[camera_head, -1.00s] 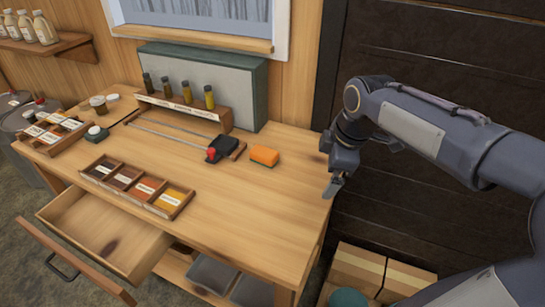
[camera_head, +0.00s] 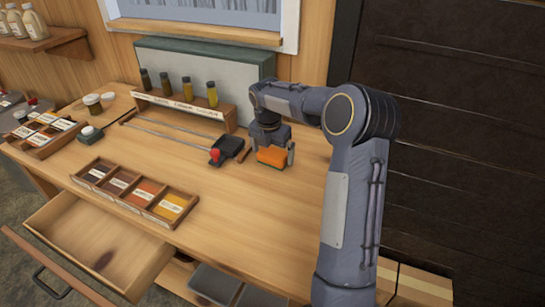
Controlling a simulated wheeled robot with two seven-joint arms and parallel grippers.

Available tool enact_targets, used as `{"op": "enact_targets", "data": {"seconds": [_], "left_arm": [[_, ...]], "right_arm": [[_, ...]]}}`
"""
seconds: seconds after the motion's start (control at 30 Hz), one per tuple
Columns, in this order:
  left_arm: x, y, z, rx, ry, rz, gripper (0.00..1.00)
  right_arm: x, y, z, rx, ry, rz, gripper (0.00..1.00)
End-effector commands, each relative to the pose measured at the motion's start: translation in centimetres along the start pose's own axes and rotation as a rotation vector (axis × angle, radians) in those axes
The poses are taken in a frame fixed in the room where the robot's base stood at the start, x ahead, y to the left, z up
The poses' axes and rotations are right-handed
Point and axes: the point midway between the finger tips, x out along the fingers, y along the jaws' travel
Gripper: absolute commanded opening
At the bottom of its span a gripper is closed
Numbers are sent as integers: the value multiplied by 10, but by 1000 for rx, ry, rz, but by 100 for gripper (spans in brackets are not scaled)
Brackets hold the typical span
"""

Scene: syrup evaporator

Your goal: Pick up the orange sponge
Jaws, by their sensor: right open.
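The orange sponge (camera_head: 272,156) lies on the wooden table, right of the dark tool with the red knob. It is orange on top with a darker lower edge. My right gripper (camera_head: 273,151) is over the sponge from behind, its fingers pointing down. One finger shows beside the sponge's right end; the other is mostly hidden. The jaws are open around or just above the sponge; I cannot tell whether they touch it. My left gripper is out of view.
The wooden table (camera_head: 250,210) has clear room in front of the sponge. A dark tool with a red knob (camera_head: 215,154) lies left of it. A rack with several bottles (camera_head: 185,108) stands behind left. A tray of colored samples (camera_head: 134,190) is at front left. The drawer (camera_head: 95,245) is open.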

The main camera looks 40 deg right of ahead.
Motion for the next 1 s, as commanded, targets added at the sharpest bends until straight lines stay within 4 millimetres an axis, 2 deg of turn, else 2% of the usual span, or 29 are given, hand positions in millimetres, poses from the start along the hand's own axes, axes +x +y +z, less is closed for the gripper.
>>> {"op": "enact_targets", "data": {"seconds": [0.13, 0.37, 0.67, 1.0], "left_arm": [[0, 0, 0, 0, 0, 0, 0], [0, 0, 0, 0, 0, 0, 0], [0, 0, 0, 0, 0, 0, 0], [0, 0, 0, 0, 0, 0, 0]], "right_arm": [[12, -1, 0, 2, -1, 0, 100], [13, -1, 0, 2, -1, 0, 99], [13, 0, 0, 2, -1, 1, 59], [9, 0, 1, 2, -2, 2, 59]]}}
